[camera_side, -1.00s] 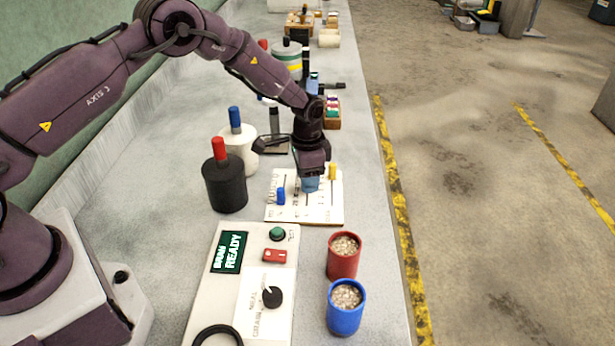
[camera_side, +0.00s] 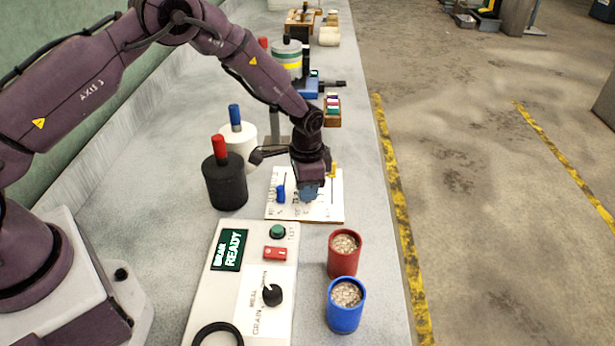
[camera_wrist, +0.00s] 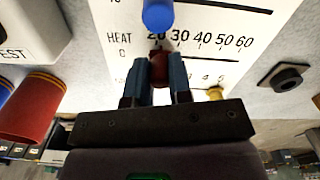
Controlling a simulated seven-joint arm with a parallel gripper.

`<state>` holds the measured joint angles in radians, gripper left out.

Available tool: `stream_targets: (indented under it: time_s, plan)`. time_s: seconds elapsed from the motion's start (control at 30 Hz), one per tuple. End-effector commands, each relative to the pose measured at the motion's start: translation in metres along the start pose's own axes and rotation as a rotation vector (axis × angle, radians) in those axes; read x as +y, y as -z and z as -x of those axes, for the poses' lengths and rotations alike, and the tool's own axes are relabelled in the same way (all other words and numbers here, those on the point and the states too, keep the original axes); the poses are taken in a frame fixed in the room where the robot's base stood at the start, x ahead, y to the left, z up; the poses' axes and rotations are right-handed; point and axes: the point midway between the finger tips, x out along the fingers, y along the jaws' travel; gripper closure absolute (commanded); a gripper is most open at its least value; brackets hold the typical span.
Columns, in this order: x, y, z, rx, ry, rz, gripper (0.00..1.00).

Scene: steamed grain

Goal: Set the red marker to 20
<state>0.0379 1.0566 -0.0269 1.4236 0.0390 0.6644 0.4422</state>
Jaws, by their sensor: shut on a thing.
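The white scale board (camera_side: 325,212) lies on the bench with a blue marker (camera_side: 281,194) at left and a yellow marker (camera_side: 333,169) at right. My gripper (camera_side: 308,191) is down over the middle of the board, its fingers hiding the red marker in the side view. In the wrist view the red marker (camera_wrist: 158,68) sits between the two blue fingers, which are shut on it. It shows just below the printed 20 of the HEAT scale; its exact reading is unclear. The blue marker (camera_wrist: 157,15) partly covers the numbers above; the yellow marker (camera_wrist: 215,93) is at right.
A control panel (camera_side: 208,285) reading READY lies nearer the camera. Red (camera_side: 342,268) and blue (camera_side: 343,318) grain cups stand at its right. Black (camera_side: 226,190) and white (camera_side: 249,149) containers with knobbed tops stand left of the board.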

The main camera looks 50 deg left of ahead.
Motion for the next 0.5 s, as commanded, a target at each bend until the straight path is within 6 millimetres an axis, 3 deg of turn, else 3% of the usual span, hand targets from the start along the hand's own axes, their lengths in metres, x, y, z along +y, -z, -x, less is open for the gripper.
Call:
stream_targets:
  time_s: [0.37, 0.4, 0.5]
  plan:
    - [0.0125, -0.0031, 0.0004, -0.003, -0.006, -0.002, 1.0]
    - [0.0129, -0.0032, 0.0004, -0.004, -0.007, -0.003, 0.76]
    - [0.0125, -0.0031, 0.0001, -0.003, -0.006, -0.002, 0.55]
